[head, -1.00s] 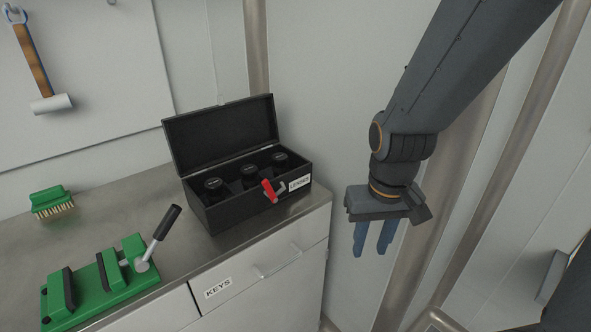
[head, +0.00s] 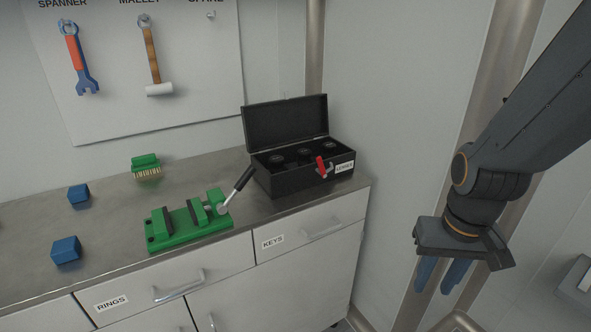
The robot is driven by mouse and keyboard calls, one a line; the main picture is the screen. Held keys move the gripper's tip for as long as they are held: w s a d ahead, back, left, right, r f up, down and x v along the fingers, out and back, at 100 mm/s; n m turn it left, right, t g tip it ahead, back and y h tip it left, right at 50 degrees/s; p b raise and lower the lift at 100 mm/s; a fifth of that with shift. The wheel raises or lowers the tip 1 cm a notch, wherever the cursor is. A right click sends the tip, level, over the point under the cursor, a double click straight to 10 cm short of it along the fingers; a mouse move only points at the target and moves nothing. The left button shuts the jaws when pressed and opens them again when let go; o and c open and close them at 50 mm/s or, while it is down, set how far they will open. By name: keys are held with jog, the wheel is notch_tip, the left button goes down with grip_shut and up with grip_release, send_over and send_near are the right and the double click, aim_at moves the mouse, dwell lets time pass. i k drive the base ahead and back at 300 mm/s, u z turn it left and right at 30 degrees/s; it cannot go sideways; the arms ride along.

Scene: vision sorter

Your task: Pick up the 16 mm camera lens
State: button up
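A black case (head: 300,181) stands with its lid up at the right end of the metal counter. It bears a white label reading LENSES and a red latch (head: 321,166) on its front. Three dark round lenses sit in a row inside: left lens (head: 277,159), middle lens (head: 304,153), right lens (head: 328,148). Their markings are too small to read, so I cannot tell which is the 16 mm one. My gripper (head: 441,277) hangs to the right of the counter, apart from the case, its blue fingers pointing down with a gap and nothing between them.
A green vise (head: 180,226) with a raised lever stands left of the case. A green brush (head: 146,167) and two blue blocks, one behind (head: 78,196) and one in front (head: 66,250), lie farther left. A spanner (head: 78,58) and a mallet (head: 152,55) hang on the wall board.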

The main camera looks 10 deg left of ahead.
aim_at(304, 158)
jog(key=u, duration=0.7)
jog(key=i, duration=0.25)
